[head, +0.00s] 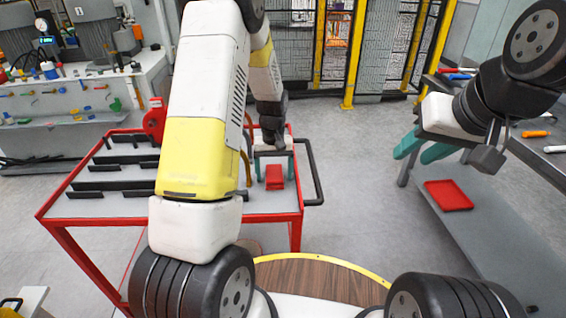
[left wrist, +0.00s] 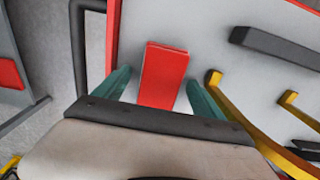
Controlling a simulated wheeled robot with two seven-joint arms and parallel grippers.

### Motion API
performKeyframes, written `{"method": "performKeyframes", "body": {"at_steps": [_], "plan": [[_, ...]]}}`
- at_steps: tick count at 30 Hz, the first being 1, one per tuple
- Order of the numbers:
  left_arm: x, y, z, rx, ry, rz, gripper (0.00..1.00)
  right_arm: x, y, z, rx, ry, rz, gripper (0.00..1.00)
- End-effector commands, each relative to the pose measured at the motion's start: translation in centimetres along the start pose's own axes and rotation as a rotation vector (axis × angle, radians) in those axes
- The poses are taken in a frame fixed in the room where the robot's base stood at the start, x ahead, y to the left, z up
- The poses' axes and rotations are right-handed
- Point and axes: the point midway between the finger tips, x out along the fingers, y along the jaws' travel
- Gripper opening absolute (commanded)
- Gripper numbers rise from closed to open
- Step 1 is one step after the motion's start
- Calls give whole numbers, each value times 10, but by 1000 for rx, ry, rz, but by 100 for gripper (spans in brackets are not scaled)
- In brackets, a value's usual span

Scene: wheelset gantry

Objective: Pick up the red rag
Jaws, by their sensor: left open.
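The red rag (head: 275,175) is a small folded red block lying on the grey top of the red-framed cart, near its right end. It also shows in the left wrist view (left wrist: 162,75). My left gripper (head: 274,168) is open above the rag, with its teal fingers on either side. In the left wrist view the rag lies between the two fingertips (left wrist: 155,90), with gaps on both sides. My right gripper (head: 411,157) hangs away to the right near the grey workbench, its teal fingers apart and empty.
The cart (head: 122,204) carries several black bars, yellow hooks (left wrist: 229,97) near the rag, and a black handle (head: 314,175) on its right. A red tray (head: 448,195) sits on the right bench's lower shelf. Open floor lies between cart and bench.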

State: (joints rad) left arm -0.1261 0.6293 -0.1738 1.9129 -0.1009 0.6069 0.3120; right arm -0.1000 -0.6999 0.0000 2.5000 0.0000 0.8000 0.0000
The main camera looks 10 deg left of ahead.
Motion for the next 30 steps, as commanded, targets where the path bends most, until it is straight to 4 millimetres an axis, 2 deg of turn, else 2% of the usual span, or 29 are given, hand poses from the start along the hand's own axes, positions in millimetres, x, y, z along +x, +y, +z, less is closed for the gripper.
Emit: {"method": "performKeyframes", "body": {"at_steps": [3,13,23,30], "plan": [[0,0,0,0,0,0,78,0,0,0,0,0,0,36],[-1,0,0,0,1,0,14,0,0,0,0,0,0,36],[-4,0,0,0,2,1,14,0,0,0,0,0,0,36],[-28,0,-1,0,5,1,14,0,0,0,0,0,0,36]]}}
